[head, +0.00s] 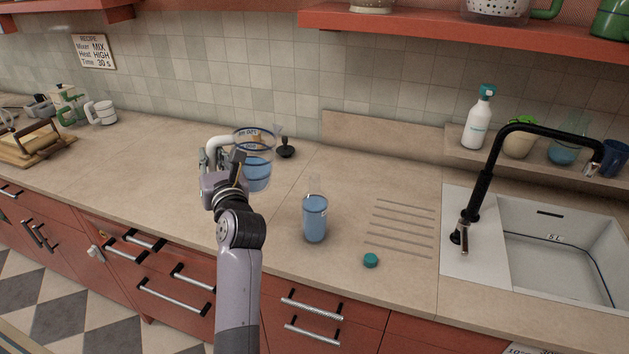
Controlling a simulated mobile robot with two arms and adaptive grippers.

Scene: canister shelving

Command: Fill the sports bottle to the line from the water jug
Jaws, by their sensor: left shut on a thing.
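A clear water jug (257,172) with a white handle and blue water in its lower part is upright left of centre in the head view. My left gripper (217,165) is shut on it at the handle side; the arm hides part of the handle. I cannot tell whether the jug touches the counter. The sports bottle (315,220) stands upright on the counter to the right of the jug, apart from it. Blue shows through most of its body below a clear top; its fill line is too small to make out. My right gripper is not in view.
A small teal cap (370,260) lies right of the bottle, near drain grooves (403,228). A black tap (478,190) and white sink (570,265) are at the right. A black stopper-like item (286,150) sits behind the jug.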

